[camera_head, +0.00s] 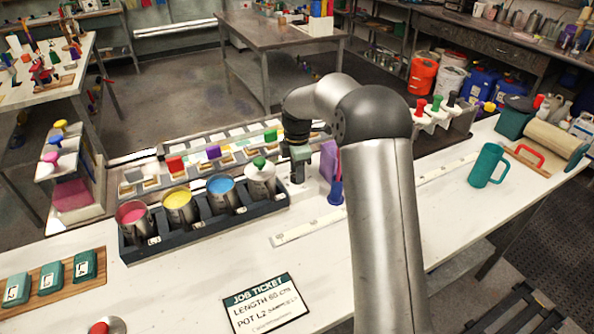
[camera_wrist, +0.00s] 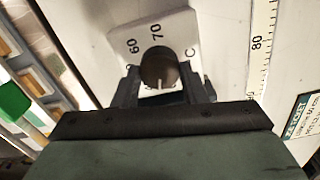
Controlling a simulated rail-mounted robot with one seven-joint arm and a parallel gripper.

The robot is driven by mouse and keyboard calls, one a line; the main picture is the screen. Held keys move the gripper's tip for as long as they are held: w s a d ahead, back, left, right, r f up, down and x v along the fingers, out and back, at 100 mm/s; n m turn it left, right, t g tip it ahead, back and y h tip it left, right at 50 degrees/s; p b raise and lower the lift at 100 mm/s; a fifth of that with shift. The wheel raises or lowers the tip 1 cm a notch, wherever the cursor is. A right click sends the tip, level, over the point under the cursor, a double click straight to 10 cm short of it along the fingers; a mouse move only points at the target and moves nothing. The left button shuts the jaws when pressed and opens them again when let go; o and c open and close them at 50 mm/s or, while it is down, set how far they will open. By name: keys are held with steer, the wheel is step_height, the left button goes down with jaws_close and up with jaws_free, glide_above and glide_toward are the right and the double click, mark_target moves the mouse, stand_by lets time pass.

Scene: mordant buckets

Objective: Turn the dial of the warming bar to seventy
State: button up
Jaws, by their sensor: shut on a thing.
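The dial (camera_wrist: 158,66) is a dark round knob on a white plate (camera_wrist: 178,24) marked 60 and 70 along its far edge, with a C at the right. A light line shows on the near part of the knob; I cannot tell surely which mark it points to. My gripper (camera_wrist: 160,82) has one finger on each side of the knob and is shut on it. In the head view my gripper (camera_head: 298,175) is at the right end of the dark warming bar (camera_head: 190,236), which holds several metal pots with coloured contents. My arm and gripper partly hide the dial there.
A job ticket (camera_head: 265,304) lies at the front. A white ruler (camera_head: 300,232) runs along the table, and a blue-purple tool (camera_head: 335,190) stands right of my gripper. A teal mug (camera_head: 487,165) is farther right.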

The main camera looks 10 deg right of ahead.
steer(key=m, duration=0.4)
steer(key=shift+m+b, duration=0.3)
steer(key=m, duration=0.4)
steer(key=shift+w+m, duration=0.1)
steer(key=shift+m, duration=0.2)
steer(key=m, duration=0.4)
steer(key=shift+m+b, duration=0.3)
steer(key=shift+b, duration=0.1)
steer(key=m, duration=0.3)
steer(key=shift+d+m, duration=0.1)
steer(key=shift+m, duration=0.2)
steer(key=m, duration=0.4)
steer(key=shift+m, duration=0.3)
steer(key=m, duration=0.9)
steer(key=shift+p, duration=0.35)
steer(key=shift+m+p, duration=0.3)
steer(key=shift+m, duration=1.6)
